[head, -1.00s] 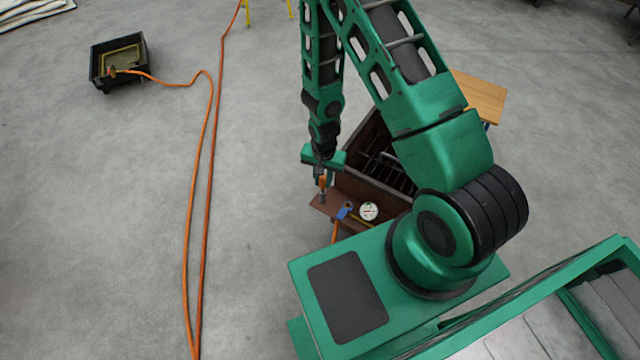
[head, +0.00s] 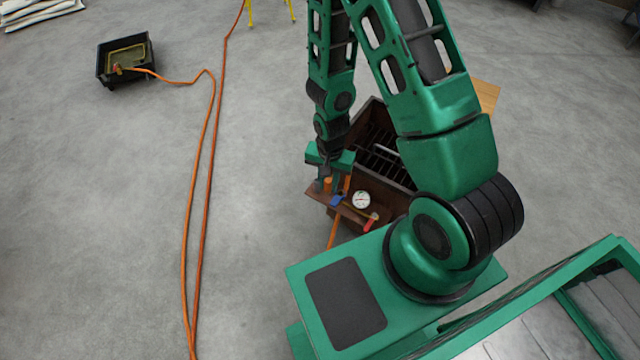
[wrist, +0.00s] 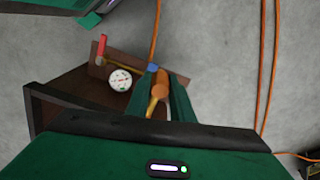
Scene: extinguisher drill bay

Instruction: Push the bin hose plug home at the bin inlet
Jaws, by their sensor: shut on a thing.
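My gripper (head: 333,181) points down over the front ledge of the brown wooden bin (head: 372,113). Its fingers are shut on an orange cylindrical piece, which I take for the bin hose plug (wrist: 160,88). The plug stands between the fingers in the wrist view, beside a small blue part (wrist: 152,67) on the ledge; the blue part also shows in the head view (head: 337,201). The fingers hide much of the plug in the head view. The inlet itself is not clearly visible, so I cannot tell how deep the plug sits.
A round white gauge (head: 361,200) and a red handle (head: 372,221) sit on the ledge to the right. An orange hose (head: 332,234) hangs below it. Long orange hoses (head: 205,150) cross the floor to a black tray (head: 102,70).

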